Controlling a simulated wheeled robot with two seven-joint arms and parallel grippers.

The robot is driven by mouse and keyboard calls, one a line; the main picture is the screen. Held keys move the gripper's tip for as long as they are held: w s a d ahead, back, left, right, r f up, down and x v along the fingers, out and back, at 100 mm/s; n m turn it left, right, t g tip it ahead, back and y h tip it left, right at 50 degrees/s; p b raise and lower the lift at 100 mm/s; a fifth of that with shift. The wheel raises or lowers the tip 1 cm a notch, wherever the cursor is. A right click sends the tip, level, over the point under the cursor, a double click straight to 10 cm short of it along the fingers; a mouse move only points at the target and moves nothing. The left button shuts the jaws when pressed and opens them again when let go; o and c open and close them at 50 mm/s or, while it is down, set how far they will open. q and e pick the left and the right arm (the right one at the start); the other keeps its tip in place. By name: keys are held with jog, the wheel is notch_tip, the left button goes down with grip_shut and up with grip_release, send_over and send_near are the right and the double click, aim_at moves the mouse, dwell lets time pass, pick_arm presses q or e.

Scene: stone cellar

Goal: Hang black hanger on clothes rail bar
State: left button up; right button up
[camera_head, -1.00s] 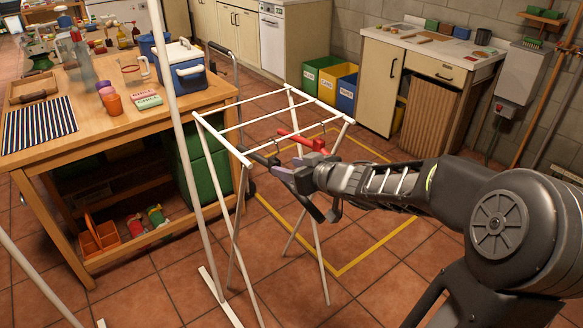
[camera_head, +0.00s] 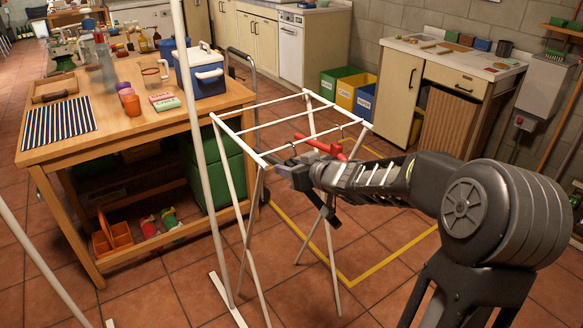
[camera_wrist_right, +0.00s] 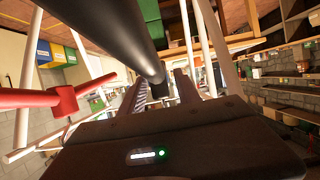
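The black hanger shows in the right wrist view as a thick black bar (camera_wrist_right: 118,32) running from the upper left to between my right gripper's fingers (camera_wrist_right: 160,88). In the head view my right gripper (camera_head: 292,172) is at the near side of the white rack (camera_head: 284,145), below its top bars. Much of the black hanger is hidden there by the gripper. Contact between fingers and bar is unclear. A red hanger (camera_head: 325,147) hangs on the rack just beyond; it also shows in the wrist view (camera_wrist_right: 66,100). The rail's white post (camera_head: 190,100) stands left; its top bar is out of view. My left gripper is not in view.
Several coloured bins (camera_head: 345,90) and a cabinet (camera_head: 390,85) stand behind. Floor right of the rack is clear, with yellow marking.

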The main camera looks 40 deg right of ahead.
grip_shut()
jog(key=shift+r, duration=0.15)
dwell(0.4)
jog(key=shift+s+r+p, duration=0.25)
jog(key=shift+r+p, duration=0.65)
jog(key=shift+p, duration=0.3)
jog(key=shift+s, duration=0.1)
jog(key=shift+s+p, duration=0.7)
jog(key=shift+s, duration=1.7)
jog(key=shift+s, duration=0.1)
